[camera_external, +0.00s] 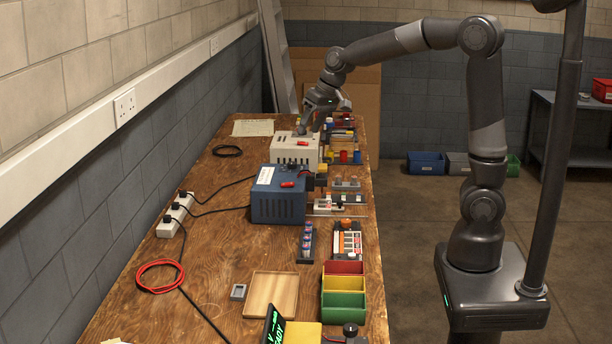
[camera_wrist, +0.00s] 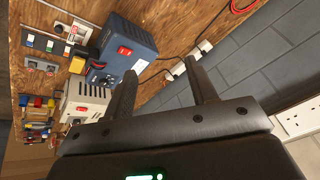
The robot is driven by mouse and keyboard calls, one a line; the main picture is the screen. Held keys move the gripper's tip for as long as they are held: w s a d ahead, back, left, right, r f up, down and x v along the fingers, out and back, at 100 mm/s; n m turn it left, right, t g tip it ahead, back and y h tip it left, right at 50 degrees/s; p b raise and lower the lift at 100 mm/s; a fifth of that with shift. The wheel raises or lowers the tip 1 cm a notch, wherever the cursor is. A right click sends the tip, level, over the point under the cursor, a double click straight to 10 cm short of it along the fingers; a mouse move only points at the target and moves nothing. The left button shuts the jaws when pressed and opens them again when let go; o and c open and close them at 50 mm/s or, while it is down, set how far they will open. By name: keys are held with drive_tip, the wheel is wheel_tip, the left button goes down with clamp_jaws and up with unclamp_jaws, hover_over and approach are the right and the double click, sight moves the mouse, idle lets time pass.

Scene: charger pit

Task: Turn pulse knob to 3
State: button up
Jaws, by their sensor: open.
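A blue charger box (camera_external: 278,208) with a red switch on top stands mid-bench; it also shows in the wrist view (camera_wrist: 135,38). Dark knob-like details are on its front panel in the wrist view, too small to read. Behind it stands a cream charger box (camera_external: 292,151), also with a red switch; it shows in the wrist view (camera_wrist: 88,93). I cannot tell which knob is the pulse knob or where it points. My gripper (camera_external: 303,131) is over the cream box in the external view. Its fingers (camera_wrist: 160,67) are apart and empty in the wrist view.
A white power strip (camera_external: 175,214) with black cables lies left of the blue box. Coloured bins (camera_external: 343,283), a wooden tray (camera_external: 270,292) and a red cable coil (camera_external: 160,276) are nearer. Small parts crowd the right bench edge. A wall with sockets (camera_external: 125,107) runs along the left.

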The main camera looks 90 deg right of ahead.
drive_tip(key=w+d+f+m+g+h, duration=0.1)
drive_tip(key=w+d+f, duration=0.15)
drive_tip(key=d, duration=0.45)
drive_tip(key=w+d+f+m+h, duration=0.1)
drive_tip(key=w+d+f+m, duration=0.15)
drive_tip(key=d, duration=0.45)
drive_tip(key=g+h, duration=0.1)
approach(293, 163)
drive_tip(key=shift+m, duration=0.35)
drive_tip(key=x, duration=0.8)
drive_tip(key=shift+w+f, duration=0.15)
drive_tip(key=shift+f, duration=0.05)
drive_tip(key=shift+c, duration=0.5)
drive_tip(key=c, duration=0.9)
drive_tip(key=shift+o, duration=0.2)
